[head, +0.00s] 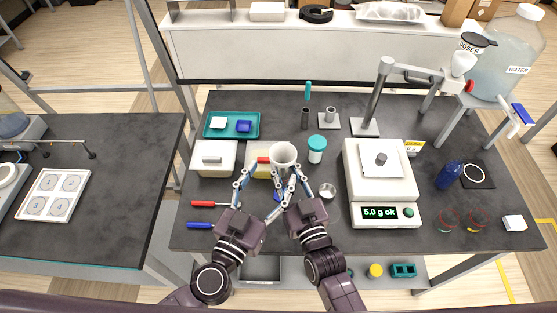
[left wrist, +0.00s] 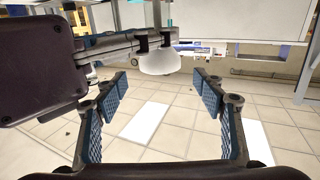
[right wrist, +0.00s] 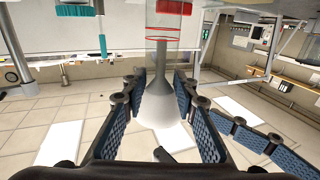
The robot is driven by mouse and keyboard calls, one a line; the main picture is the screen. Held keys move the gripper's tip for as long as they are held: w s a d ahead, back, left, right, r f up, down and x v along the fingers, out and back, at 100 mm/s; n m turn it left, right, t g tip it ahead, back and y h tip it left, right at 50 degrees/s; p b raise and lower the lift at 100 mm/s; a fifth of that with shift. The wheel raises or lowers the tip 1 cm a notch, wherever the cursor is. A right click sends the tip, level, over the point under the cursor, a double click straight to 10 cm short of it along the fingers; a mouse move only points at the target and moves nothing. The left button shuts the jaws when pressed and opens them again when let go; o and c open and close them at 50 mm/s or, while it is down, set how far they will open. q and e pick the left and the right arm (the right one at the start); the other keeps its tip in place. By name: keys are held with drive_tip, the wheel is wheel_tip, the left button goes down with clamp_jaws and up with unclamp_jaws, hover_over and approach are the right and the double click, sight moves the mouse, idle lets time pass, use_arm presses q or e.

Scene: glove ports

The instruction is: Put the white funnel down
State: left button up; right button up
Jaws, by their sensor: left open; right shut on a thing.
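The white funnel (head: 284,154) is held above the near middle of the dark bench, its wide mouth facing up towards the head camera. My right gripper (head: 293,181) is shut on it. In the right wrist view, the funnel (right wrist: 160,105) shows as a pale cone with a grey stem between the finger pads. My left gripper (head: 258,181) is open and empty, close to the left of my right gripper. In the left wrist view, part of the funnel (left wrist: 160,62) shows beyond the left fingers. The bench directly under the funnel is hidden.
A teal tray (head: 232,134) and a white box (head: 213,159) stand left; a teal-capped jar (head: 317,149) stands just right of the funnel. A small metal cup (head: 327,191) and the scale (head: 380,180) reading 5.0 g are further right. Screwdriver-like tools (head: 203,204) lie at front left.

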use_arm(q)
drive_tip(key=v, duration=0.5)
use_arm(e)
drive_tip(key=o, duration=1.2)
drive_tip(key=shift+o, duration=0.2)
drive_tip(key=shift+s, duration=0.1)
